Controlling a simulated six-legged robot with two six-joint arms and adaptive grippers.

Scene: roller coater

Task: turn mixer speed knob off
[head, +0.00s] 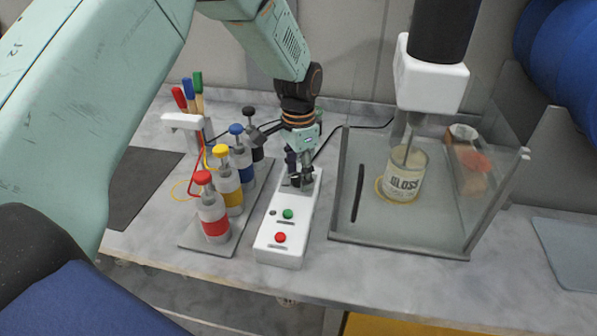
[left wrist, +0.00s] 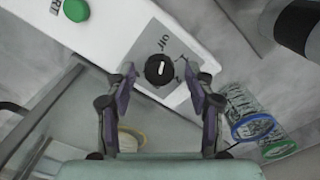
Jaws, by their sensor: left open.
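The mixer speed knob (left wrist: 159,69) is a round black knob with a white mark, on a grey plate lettered "off" on the white control box (head: 282,247). In the left wrist view it sits between the two open fingers of my left gripper (left wrist: 165,80), with gaps on both sides. In the head view my left gripper (head: 300,180) points down over the far end of the box and hides the knob. The mixer (head: 432,82) hangs over a jar labelled "GLOSS" (head: 404,178). My right gripper is not in view.
Several pump bottles (head: 213,217) stand on a tray left of the box. A clear-walled enclosure (head: 350,215) around the jar stands close on the right. Green (head: 288,214) and red (head: 280,237) buttons sit on the near part of the box.

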